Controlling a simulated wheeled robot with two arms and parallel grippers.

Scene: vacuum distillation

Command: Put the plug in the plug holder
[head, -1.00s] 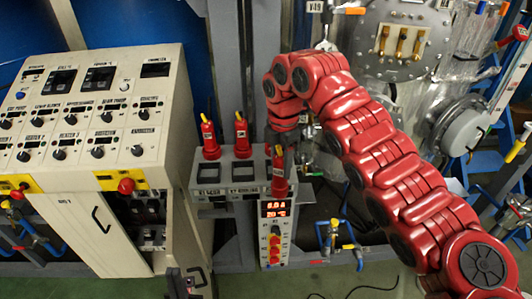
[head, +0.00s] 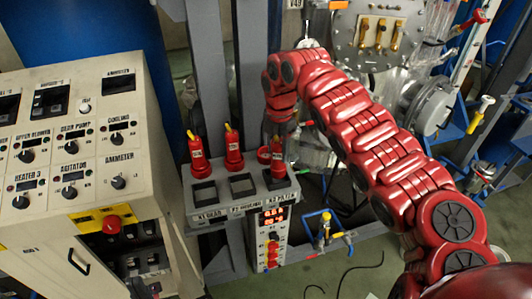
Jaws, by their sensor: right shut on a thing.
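The grey plug holder (head: 240,205) has a row of square openings in its top. Two red plugs with yellow tips, a left one (head: 198,160) and a middle one (head: 233,152), stand upright at its back edge. A third red plug (head: 278,158) is upright at the right end of the holder. My right gripper (head: 279,138) is shut on this plug from above. Its lower end is close to the right opening; I cannot tell whether it is inside. A dark red part at the bottom edge seems to be my left arm; its gripper's jaws are not clear.
A cream control panel (head: 75,170) with knobs stands left of the holder. A lit display (head: 274,216) and switches are below the holder's right end. Grey posts (head: 251,90) rise behind it. A metal vessel (head: 385,35) with pipes is at the back right.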

